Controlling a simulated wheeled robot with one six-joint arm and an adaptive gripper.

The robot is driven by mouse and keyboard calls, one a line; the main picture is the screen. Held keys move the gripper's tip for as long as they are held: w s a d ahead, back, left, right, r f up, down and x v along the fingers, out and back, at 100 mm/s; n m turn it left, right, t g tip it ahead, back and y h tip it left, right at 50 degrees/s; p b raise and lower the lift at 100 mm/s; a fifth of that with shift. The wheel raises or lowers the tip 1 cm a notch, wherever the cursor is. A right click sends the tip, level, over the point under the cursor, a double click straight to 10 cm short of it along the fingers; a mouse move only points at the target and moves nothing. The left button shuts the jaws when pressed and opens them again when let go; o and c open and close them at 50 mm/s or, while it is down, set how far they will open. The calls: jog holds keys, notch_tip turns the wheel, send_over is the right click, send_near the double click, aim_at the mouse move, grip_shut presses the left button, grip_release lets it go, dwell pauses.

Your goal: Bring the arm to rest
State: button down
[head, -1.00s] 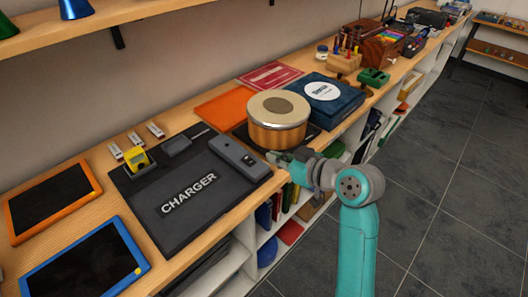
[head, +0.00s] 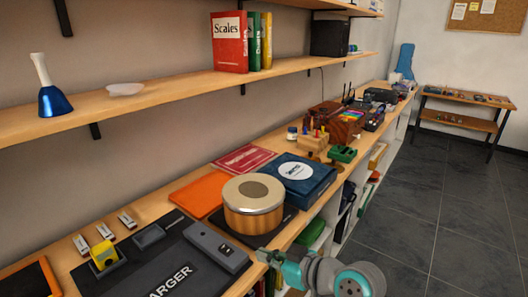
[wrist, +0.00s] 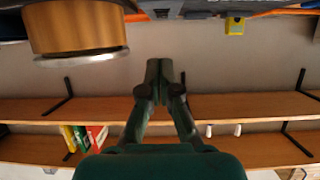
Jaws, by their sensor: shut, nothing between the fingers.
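My gripper (head: 266,254) is at the front edge of the long wooden counter (head: 140,213), just in front of the round wooden drum with a pale top (head: 253,203). Its fingers are shut and hold nothing. In the wrist view my gripper (wrist: 166,68) points toward the wall, with the picture upside down. The drum (wrist: 75,27) shows there at the upper left, apart from the fingers. My teal arm comes in from the bottom of the head view, over the floor side of the counter.
A charger mat (head: 165,262) with a grey device (head: 216,246) and a yellow item (head: 104,257) lies left of the drum. A blue box (head: 300,174) stands behind it. Wall shelves (head: 170,88) hold a bell (head: 48,95) and books. The floor (head: 440,215) at right is clear.

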jog(key=s+d+f+m+t+h, duration=0.2)
jog(key=s+d+f+m+h, duration=0.3)
jog(key=s+f, duration=0.5)
jog(key=s+d+f+m+t+h, duration=0.2)
jog(key=s+d+f+m+t, duration=0.15)
jog(key=s+d+f, duration=0.5)
jog(key=s+d+r+h, duration=0.2)
jog(key=s, duration=1)
jog(key=s+d+r+m+h, duration=0.1)
jog(key=s+d+r, duration=0.1)
jog(key=s, duration=1.1)
jog(key=shift+s+d+r+t+h, duration=0.2)
jog(key=shift+s+r+t+h, duration=0.05)
jog(key=shift+r+t+h, duration=0.15)
jog(key=shift+m, duration=0.25)
